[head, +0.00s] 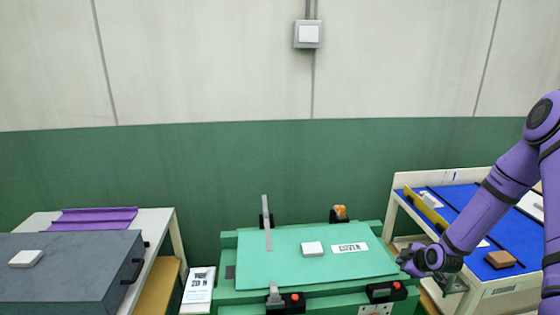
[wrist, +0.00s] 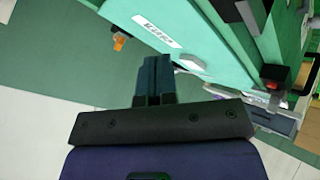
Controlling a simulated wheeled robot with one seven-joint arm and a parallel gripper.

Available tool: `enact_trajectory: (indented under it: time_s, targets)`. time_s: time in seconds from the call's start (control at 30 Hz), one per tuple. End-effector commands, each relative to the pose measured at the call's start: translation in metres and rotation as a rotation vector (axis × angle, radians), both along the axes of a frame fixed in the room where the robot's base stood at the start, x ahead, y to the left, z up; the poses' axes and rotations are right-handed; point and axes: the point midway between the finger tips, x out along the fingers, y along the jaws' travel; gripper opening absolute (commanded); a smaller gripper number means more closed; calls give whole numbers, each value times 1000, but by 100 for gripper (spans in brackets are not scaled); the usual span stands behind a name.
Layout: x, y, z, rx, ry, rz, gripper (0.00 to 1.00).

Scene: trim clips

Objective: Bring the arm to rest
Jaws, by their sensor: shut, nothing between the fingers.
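My arm (head: 500,195) is purple with black joints and reaches in from the right edge of the head view. My gripper (head: 407,262) is at the right end of the green panel labelled COVER (head: 350,265), close to its edge; I cannot tell whether they touch. In the wrist view my gripper (wrist: 154,62) shows dark fingers together with nothing between them. The panel (wrist: 185,15) appears above and to the right of the fingers there.
Black clamps (head: 388,291) and an upright grey lever (head: 267,222) surround the panel, with a white block (head: 312,248) on it. At right is a cart with a blue top (head: 462,222); at left a grey case (head: 75,270) on a table.

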Motion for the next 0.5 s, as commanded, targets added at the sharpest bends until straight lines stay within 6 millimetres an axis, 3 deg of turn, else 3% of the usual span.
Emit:
enact_trajectory:
  time_s: [0.2, 0.5]
  targets:
    - [3, 3, 65, -34, 73, -40, 0]
    - [-10, 16, 157, -61, 161, -150, 0]
